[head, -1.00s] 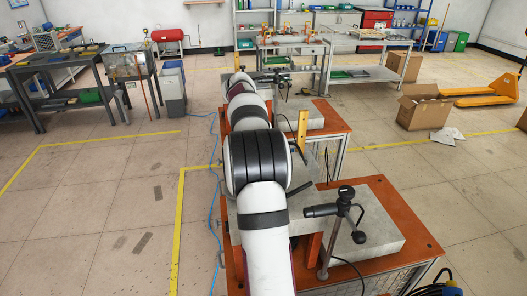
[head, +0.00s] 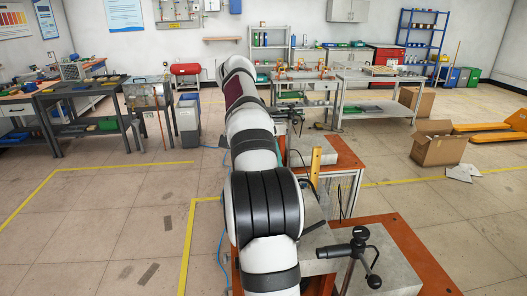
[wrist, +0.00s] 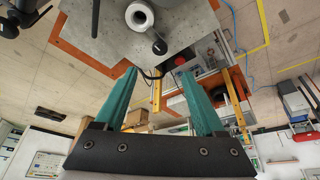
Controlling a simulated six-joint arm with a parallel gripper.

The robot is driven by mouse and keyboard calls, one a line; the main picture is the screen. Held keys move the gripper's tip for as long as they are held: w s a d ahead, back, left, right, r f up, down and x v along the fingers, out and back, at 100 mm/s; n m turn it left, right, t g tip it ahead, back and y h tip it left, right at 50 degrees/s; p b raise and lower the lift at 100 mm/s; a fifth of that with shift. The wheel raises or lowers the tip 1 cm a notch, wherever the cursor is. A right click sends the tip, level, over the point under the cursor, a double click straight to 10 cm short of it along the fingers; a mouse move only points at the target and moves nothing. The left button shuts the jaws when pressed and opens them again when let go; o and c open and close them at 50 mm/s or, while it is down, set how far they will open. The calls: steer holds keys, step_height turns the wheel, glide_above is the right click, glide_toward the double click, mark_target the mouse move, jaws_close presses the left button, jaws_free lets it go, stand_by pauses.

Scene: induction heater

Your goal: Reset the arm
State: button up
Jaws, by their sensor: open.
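My gripper (wrist: 158,74) shows in the wrist view with its two teal fingers spread apart and nothing between them. The fingers are clear of the surfaces behind them. In the head view my white and black arm reaches away up the middle, its far part raised above the benches. My gripper cannot be made out there.
An orange-topped bench (head: 425,255) with a grey slab and a black clamp-like fixture (head: 355,250) stands right of my arm. A yellow upright (head: 315,165) stands close to my arm. A cardboard box (head: 438,145) is on the floor. Floor at left is clear.

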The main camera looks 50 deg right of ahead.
steer(key=v, duration=0.3)
steer(key=s+a+f+n+y, duration=0.1)
steer(key=a+f+n, duration=0.15)
steer(key=a, duration=0.65)
steer(key=s+a+f+n+t+y, duration=0.1)
steer(key=s+a+n, duration=0.15)
steer(key=a, duration=0.65)
steer(key=a+f+n+y, duration=0.1)
steer(key=a+f+n, duration=0.15)
steer(key=a, duration=0.65)
steer(key=s+a+f+n+y, duration=0.1)
steer(key=s+a+f+n, duration=0.1)
steer(key=s+a+f, duration=0.3)
steer(key=s+a+f+n+g+y, duration=0.1)
steer(key=s+a+f+n+y, duration=0.1)
steer(key=s+a+f, duration=0.3)
steer(key=s+a+n, duration=0.1)
steer(key=s+a, duration=0.3)
steer(key=s, duration=0.2)
steer(key=shift+s+a+f, duration=0.35)
